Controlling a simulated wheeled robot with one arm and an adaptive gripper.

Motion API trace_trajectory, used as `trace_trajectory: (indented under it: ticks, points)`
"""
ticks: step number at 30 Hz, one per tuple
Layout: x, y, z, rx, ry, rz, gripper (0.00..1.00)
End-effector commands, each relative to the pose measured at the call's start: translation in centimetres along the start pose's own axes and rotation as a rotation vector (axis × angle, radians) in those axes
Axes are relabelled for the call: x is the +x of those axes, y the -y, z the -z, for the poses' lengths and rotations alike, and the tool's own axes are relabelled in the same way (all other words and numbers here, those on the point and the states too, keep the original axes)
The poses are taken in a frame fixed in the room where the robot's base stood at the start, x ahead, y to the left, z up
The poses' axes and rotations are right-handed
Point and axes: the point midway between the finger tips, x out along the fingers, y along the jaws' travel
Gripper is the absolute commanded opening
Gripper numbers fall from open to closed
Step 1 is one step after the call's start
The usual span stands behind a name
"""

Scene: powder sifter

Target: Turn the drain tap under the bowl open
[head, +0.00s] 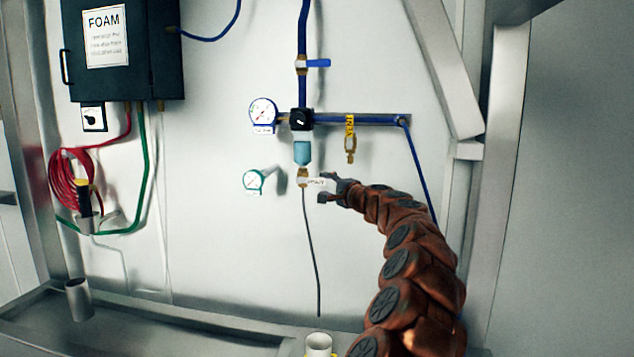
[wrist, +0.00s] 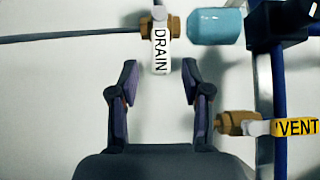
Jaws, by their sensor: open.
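The drain tap (head: 303,177) is a brass fitting directly under the light-blue bowl (head: 303,152) in the head view. Its white handle (head: 315,182) points to the right, away from the vertical pipe line. In the wrist view the white handle (wrist: 161,50) carries the word DRAIN and hangs off the brass body (wrist: 174,27), with the bowl (wrist: 214,26) to the right. My gripper (head: 330,189) is open and empty, just right of the handle. In the wrist view its two fingers (wrist: 158,75) spread to either side of the handle's end, with no contact visible.
A yellow-tagged vent valve (wrist: 238,123) is close to my right finger in the wrist view; it hangs right of the bowl in the head view (head: 350,138). Two gauges (head: 263,113) (head: 254,181) are at left. A thin grey hose (head: 312,250) runs down from the tap.

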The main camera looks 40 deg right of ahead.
Motion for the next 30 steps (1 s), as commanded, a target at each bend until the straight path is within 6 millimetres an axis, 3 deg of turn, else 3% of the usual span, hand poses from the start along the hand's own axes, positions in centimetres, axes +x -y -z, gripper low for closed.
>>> trace_trajectory:
  ticks: [18, 30]
  points:
    - [4.8, 0.1, 0.1, -0.002, -0.003, 0.0, 0.48]
    - [5.4, 0.1, 0.0, 0.0, 0.0, 0.001, 0.48]
